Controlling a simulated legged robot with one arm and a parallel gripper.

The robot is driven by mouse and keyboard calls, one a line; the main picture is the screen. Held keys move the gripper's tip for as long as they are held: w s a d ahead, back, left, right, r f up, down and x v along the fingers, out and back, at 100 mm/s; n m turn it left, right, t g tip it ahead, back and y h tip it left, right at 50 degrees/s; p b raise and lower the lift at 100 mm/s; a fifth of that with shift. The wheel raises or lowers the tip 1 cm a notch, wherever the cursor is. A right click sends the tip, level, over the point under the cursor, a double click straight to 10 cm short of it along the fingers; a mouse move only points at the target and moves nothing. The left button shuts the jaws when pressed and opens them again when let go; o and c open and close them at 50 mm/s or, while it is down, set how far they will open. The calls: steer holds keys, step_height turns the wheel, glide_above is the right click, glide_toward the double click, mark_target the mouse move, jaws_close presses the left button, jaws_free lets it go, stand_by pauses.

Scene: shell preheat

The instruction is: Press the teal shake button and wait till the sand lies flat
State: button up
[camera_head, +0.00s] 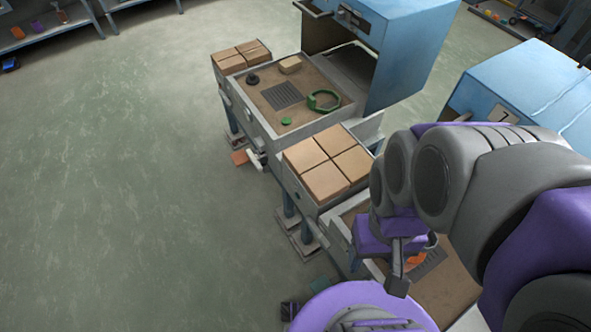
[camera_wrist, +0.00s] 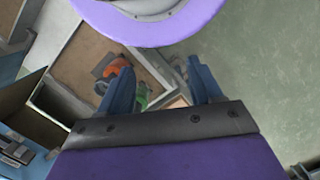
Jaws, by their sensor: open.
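My gripper (camera_head: 414,262) hangs above the nearer bench at the lower right, its two fingers apart and nothing between them. In the wrist view my gripper (camera_wrist: 163,90) shows two spread blue fingers over the bench's edge. The nearer bench has a brown, sand-like surface (camera_head: 449,289), which also shows in the wrist view (camera_wrist: 92,42). I cannot tell whether it is flat. An orange piece (camera_head: 415,259) lies by a dark grate (camera_head: 430,262) there. It shows in the wrist view (camera_wrist: 116,67) beside a green piece (camera_wrist: 141,98). I cannot make out a teal button.
A farther bench (camera_head: 262,125) holds a green ring (camera_head: 323,100), a small green disc (camera_head: 286,121) and a dark round part (camera_head: 252,79). Brown blocks (camera_head: 328,165) stand between the benches. Blue cabinets (camera_head: 405,45) stand at the back right. The floor (camera_head: 120,180) at left is clear.

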jaws_close()
stand_by(0.4)
stand_by(1.1)
